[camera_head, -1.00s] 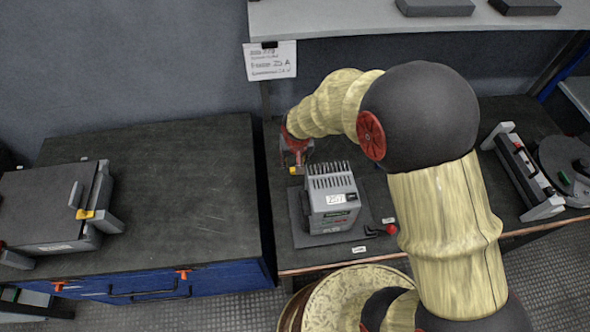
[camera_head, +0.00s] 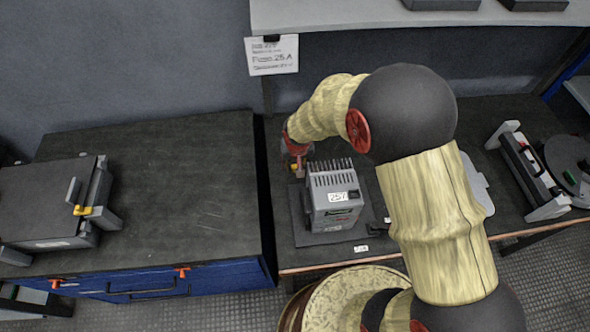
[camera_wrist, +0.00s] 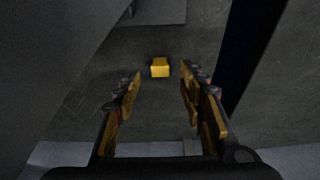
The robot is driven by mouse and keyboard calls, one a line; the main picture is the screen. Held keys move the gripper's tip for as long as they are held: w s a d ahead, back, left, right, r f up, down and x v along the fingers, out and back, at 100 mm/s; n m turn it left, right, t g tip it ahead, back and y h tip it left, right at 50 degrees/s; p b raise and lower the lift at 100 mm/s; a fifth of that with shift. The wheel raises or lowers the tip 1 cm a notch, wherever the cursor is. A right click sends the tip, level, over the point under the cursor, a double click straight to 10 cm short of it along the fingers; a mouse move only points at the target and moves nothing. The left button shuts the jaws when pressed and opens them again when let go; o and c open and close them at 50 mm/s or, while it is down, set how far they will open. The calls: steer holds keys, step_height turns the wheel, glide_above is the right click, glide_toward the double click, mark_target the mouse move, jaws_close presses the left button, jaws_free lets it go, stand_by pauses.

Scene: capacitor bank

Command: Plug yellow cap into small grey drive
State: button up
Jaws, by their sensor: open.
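The yellow cap (camera_wrist: 160,68) is a small block lying on the dark bench top in the wrist view. It is ahead of my gripper (camera_wrist: 161,80), between the lines of the two fingers and apart from them. My gripper is open and empty. In the head view my gripper (camera_head: 297,165) is low over the bench, just behind and left of a grey drive (camera_head: 335,205). This drive is a finned box with a white label, standing upright on a dark grey base plate. I cannot make out its socket, and the cap is not clear in the head view.
A dark gap (camera_wrist: 252,60) separates this bench from the left bench (camera_head: 180,190), which is mostly clear. A larger grey box (camera_head: 45,205) with a yellow latch stands there. A grey device (camera_head: 530,170) stands at the right. A shelf (camera_head: 330,18) runs above.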

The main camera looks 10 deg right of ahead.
mark_target(295, 167)
steer(key=x, duration=0.3)
steer(key=shift+b, duration=0.4)
steer(key=shift+s, duration=0.1)
steer(key=shift+c, duration=0.9)
steer(key=c, duration=0.7)
step_height(295, 167, up, 10)
steer(key=p, duration=0.3)
steer(key=shift+r+p, duration=0.1)
steer(key=shift+p, duration=0.2)
